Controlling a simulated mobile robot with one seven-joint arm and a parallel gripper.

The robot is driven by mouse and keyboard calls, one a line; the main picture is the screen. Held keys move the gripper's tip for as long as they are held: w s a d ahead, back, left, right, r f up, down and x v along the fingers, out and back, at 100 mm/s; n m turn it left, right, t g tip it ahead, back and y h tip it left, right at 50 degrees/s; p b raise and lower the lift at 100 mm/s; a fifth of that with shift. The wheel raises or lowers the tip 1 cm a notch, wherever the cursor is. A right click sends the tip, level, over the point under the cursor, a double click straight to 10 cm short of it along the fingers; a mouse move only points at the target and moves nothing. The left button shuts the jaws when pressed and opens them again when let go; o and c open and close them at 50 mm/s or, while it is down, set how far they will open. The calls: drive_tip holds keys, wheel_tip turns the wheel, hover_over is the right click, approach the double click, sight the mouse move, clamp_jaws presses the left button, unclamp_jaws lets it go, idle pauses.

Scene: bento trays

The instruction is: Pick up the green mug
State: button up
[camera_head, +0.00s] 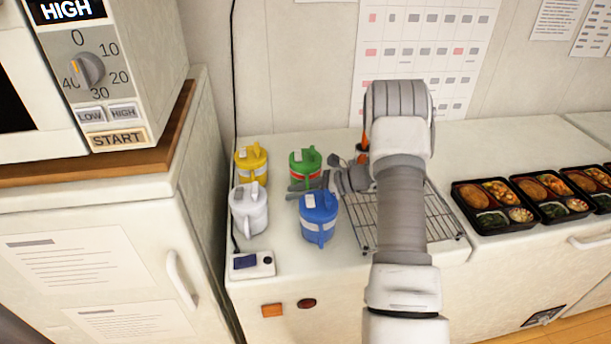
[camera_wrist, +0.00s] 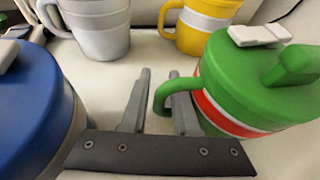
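The green mug (camera_head: 304,162) has a lid and a red and white band. It stands upright at the back of the counter, behind the blue mug. In the wrist view the green mug (camera_wrist: 255,85) fills the right side, its handle pointing left. My gripper (camera_wrist: 160,103) is open. Its left finger is left of the handle and its right finger appears to be within the handle loop; I cannot tell whether either touches. In the head view my gripper (camera_head: 310,186) is low, in front of the green mug and partly hidden by the blue mug.
The blue mug (camera_head: 319,217) stands close in front of my gripper. The white mug (camera_head: 248,209) and the yellow mug (camera_head: 251,163) are to the left. A wire rack (camera_head: 440,222) lies under my arm, and bento trays (camera_head: 487,206) are at the right.

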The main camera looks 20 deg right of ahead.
clamp_jaws()
drive_tip(key=shift+r, duration=0.15)
idle(1.2)
